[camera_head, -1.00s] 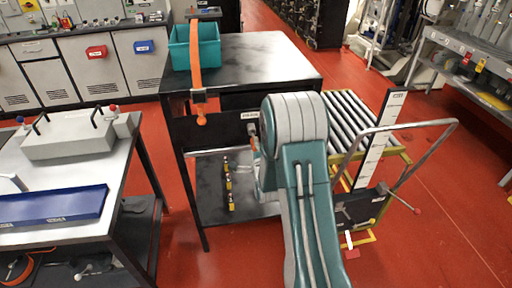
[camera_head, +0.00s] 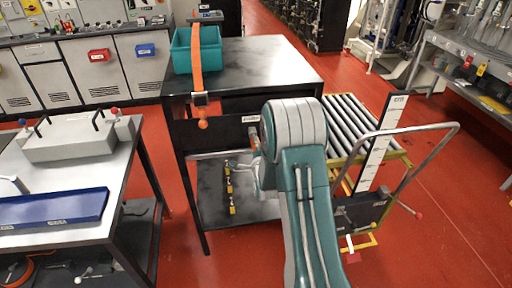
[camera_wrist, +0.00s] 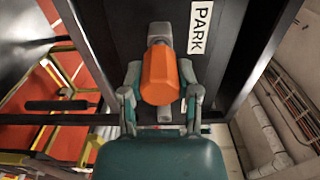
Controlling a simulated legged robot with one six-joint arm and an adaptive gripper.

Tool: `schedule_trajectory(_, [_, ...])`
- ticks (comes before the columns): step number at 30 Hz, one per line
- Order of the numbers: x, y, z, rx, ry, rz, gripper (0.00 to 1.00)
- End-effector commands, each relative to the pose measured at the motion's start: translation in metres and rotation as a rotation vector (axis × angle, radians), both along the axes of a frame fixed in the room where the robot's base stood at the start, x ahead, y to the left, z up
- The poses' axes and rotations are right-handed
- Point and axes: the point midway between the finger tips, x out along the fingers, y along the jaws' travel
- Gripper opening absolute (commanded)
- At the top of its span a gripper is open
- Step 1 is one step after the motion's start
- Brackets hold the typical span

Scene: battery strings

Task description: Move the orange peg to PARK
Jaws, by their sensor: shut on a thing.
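The orange peg (camera_wrist: 160,76) is in the middle of the wrist view, in front of a grey fitting (camera_wrist: 160,34) on a dark panel. A white label reading PARK (camera_wrist: 201,27) is on the panel, up and to the right of the peg. My gripper (camera_wrist: 161,92) is shut on the peg, with one finger on each side. In the head view my gripper (camera_head: 242,172) is partly hidden behind my arm, at the front of the dark cabinet (camera_head: 270,62). Whether the peg is fully seated in the fitting cannot be told.
A teal bin (camera_head: 196,50) with an orange strap (camera_head: 197,80) stands on the cabinet. Several small yellow-tagged items (camera_head: 229,188) are on the lower shelf. A roller conveyor (camera_head: 352,122) and a cart handle (camera_head: 428,160) crowd the right. A bench with a blue tray (camera_head: 55,208) is at left.

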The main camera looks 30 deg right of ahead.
Motion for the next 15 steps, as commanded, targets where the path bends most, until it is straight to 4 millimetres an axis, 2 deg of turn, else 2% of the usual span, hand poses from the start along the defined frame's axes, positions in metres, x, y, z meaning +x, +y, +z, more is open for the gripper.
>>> schedule_trajectory(15, [0.0110, -0.0032, 0.0003, -0.001, -0.002, 0.000, 0.00])
